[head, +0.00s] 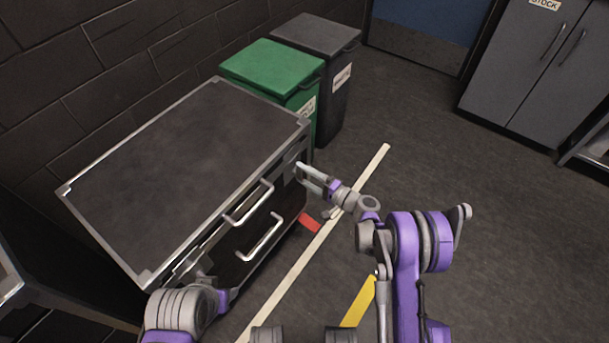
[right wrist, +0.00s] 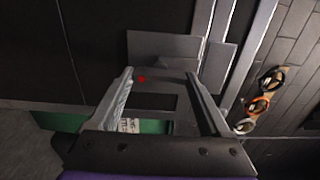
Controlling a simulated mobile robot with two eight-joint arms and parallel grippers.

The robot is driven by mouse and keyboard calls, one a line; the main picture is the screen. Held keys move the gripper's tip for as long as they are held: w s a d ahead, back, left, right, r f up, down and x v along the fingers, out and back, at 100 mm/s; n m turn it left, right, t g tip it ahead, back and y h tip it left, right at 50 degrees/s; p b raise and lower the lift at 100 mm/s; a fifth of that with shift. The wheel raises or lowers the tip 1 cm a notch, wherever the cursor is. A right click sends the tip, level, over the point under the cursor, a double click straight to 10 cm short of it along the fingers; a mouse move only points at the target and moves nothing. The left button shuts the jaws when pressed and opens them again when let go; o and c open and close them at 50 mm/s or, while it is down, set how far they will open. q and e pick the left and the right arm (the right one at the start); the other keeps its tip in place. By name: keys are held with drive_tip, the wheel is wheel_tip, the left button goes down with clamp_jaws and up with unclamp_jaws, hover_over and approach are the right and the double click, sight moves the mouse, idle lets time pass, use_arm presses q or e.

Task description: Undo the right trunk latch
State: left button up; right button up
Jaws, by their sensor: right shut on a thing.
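The trunk (head: 180,145) is a large black chest with metal edges, its lid down, on the left in the head view. The right latch, a grey plate with a hinged frame (right wrist: 155,46), is on the trunk's front near its right end. My right gripper (head: 303,177) reaches the trunk front there and is shut on the latch; in the right wrist view its fingers (right wrist: 160,75) stand on either side of the frame. My left arm is at the lower left, near the trunk's front left; its fingers cannot be made out.
Two handles (head: 262,238) stick out from the trunk front, left of my right gripper. A green bin (head: 272,65) and a dark bin (head: 318,35) stand beyond the trunk. A grey cabinet (head: 535,65) is at the far right.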

drive_tip(key=o, duration=1.2)
drive_tip(key=shift+d, duration=0.15)
drive_tip(key=p+v, duration=0.1)
drive_tip(key=v, duration=0.9)
drive_tip(key=shift+s+d+p, duration=0.2)
drive_tip(key=shift+p, duration=0.15)
